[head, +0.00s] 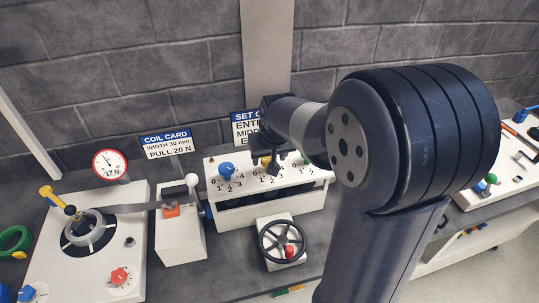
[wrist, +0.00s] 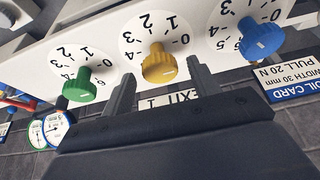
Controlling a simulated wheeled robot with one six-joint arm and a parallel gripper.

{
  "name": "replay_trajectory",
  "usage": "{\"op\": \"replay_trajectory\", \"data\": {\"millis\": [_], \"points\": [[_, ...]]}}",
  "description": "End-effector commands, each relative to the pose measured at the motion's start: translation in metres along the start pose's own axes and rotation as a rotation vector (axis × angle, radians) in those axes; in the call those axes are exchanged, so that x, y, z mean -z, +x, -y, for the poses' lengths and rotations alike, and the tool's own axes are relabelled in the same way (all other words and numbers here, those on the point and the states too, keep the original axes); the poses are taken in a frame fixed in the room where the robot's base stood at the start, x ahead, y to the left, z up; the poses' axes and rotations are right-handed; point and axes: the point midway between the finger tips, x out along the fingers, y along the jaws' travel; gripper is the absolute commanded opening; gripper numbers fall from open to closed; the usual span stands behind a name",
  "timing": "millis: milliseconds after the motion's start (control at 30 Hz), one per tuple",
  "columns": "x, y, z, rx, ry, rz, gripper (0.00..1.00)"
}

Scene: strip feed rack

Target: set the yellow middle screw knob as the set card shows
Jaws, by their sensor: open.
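The yellow middle screw knob (wrist: 158,64) sits on a white dial marked 0 to 4, which appears upside down in the wrist view. A pale mark shows on the knob's face, but I cannot tell surely which number it points to. My gripper (wrist: 159,74) is open, with one finger on each side of the yellow knob in the picture; I see no contact. In the head view my gripper (head: 271,165) is at the dial panel and mostly covers the yellow knob. The set card (head: 244,124) stands behind the panel; my arm hides its right part and its values.
A green knob (wrist: 80,87) and a blue knob (wrist: 262,36) flank the yellow one. A coil card (head: 168,143) reads width 30 mm, pull 20 N. A black handwheel (head: 265,234) stands in front, with a gauge (head: 110,164) at left.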

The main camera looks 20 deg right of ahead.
Motion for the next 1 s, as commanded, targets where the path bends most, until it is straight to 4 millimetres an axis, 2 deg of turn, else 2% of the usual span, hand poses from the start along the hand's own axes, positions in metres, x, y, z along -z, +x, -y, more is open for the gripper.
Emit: {"op": "replay_trajectory", "data": {"millis": [267,800,1000], "points": [[0.0000,0.0017,0.0000,0.000,0.000,-0.001,0.58],[0.0000,0.0014,0.0000,0.000,0.000,-0.001,0.15],[-0.0001,0.0016,-0.0002,0.003,-0.008,-0.001,0.13]]}}
